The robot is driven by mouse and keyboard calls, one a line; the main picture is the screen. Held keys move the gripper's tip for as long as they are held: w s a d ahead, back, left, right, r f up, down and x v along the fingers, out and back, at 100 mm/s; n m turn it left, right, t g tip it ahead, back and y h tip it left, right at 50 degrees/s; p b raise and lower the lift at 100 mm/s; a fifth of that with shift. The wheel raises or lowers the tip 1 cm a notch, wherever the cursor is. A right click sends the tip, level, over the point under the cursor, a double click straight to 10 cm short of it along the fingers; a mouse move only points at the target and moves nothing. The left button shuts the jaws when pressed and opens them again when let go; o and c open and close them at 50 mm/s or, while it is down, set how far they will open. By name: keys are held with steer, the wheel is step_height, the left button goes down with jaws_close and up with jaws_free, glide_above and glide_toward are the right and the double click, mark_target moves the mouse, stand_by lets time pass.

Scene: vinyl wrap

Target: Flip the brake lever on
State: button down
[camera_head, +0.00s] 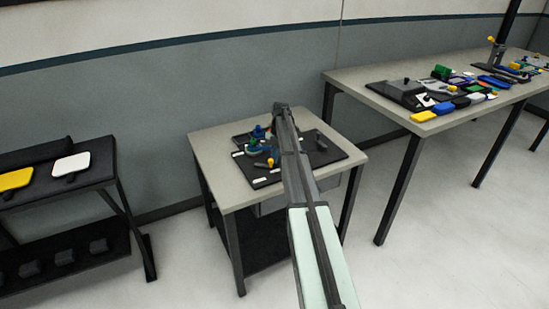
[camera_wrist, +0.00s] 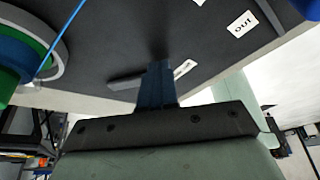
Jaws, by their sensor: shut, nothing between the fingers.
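My gripper (camera_wrist: 158,68) is shut and empty in the wrist view, its dark fingers together over the black board (camera_wrist: 130,30). A dark grey bar (camera_wrist: 124,82) lies on the board just left of the fingers, and a small white label (camera_wrist: 184,69) is just right of them. The bar may be the brake lever, but I cannot tell; its label is unreadable. In the head view my arm crosses the board (camera_head: 263,183) and hides part of it. A dark grey piece (camera_head: 321,142) and a small yellow piece (camera_head: 270,162) show on either side of the arm.
A round blue, green and white part (camera_wrist: 25,60) with a thin blue rod stands close at the left of the wrist view. A lettered white label (camera_wrist: 242,24) is at upper right. Side tables (camera_head: 350,75) and (camera_head: 105,180) stand apart from the small table (camera_head: 225,197).

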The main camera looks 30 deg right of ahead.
steer(key=shift+s+m, duration=0.1)
steer(key=shift+m, duration=0.2)
steer(key=shift+s+a+m, duration=0.15)
steer(key=shift+s+m, duration=0.1)
steer(key=shift+m, duration=0.35)
steer(key=s+m, duration=0.1)
steer(key=a+m+t+y, duration=0.1)
steer(key=shift+s+m, duration=0.4)
steer(key=s+m+t, duration=0.1)
steer(key=a+m, duration=0.1)
steer(key=m, duration=0.1)
steer(key=shift+s+a+m+t, duration=0.3)
steer(key=shift+s+t, duration=0.05)
steer(key=shift+t, duration=0.05)
steer(key=shift+s+a, duration=0.2)
steer(key=shift+a, duration=0.25)
steer(key=shift+s+a+m+t, duration=0.2)
steer(key=shift+a+m+t, duration=0.1)
steer(key=shift+a+m, duration=0.4)
steer(key=shift+s+a, duration=0.1)
steer(key=shift+a, duration=0.15)
